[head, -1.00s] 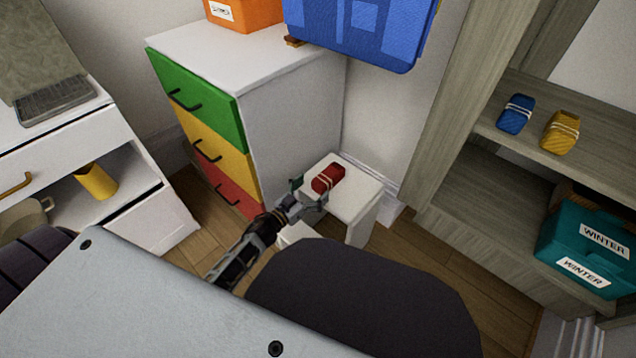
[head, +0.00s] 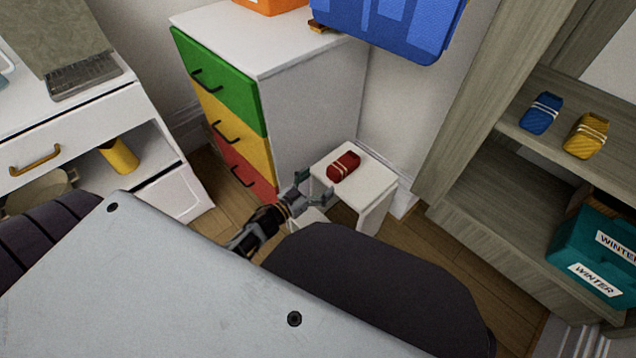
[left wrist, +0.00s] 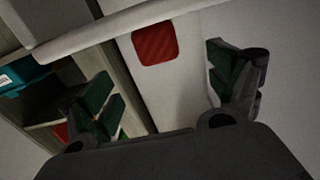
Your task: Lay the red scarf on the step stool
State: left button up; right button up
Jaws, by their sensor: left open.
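The red scarf (head: 343,166), a folded bundle with a pale band around it, lies on top of the white step stool (head: 378,182). My left gripper (head: 317,188) is open and empty, just in front and to the left of the scarf, apart from it. In the left wrist view the scarf (left wrist: 155,43) shows beyond and between the open fingers (left wrist: 165,90), on the pale stool (left wrist: 178,95). My right gripper is not in view.
A white drawer unit (head: 315,110) with green, yellow and red fronts stands left of the stool. A wooden shelf (head: 470,225) at right holds a blue bundle (head: 541,113), a yellow bundle (head: 586,136) and a teal "WINTER" box (head: 572,250).

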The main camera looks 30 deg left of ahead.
pick_arm(q)
jog(key=shift+n+y, duration=0.3)
jog(key=shift+y, duration=0.2)
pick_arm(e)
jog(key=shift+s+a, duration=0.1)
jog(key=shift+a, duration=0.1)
pick_arm(q)
jog(key=s+d+f+g, duration=0.2)
jog(key=s+d+g, duration=0.3)
jog(key=s, duration=0.5)
jog(key=s+d+f+n+g+y, duration=0.1)
jog(key=s+d+f+g, duration=0.1)
jog(key=s+d+g, duration=0.4)
jog(key=s, duration=0.3)
jog(key=shift+s+d+g+y, duration=0.3)
jog(key=shift+s+d, duration=0.1)
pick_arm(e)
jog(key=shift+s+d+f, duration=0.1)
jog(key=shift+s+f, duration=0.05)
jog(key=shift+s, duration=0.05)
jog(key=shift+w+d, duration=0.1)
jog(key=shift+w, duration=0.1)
pick_arm(q)
jog(key=shift+p, duration=0.3)
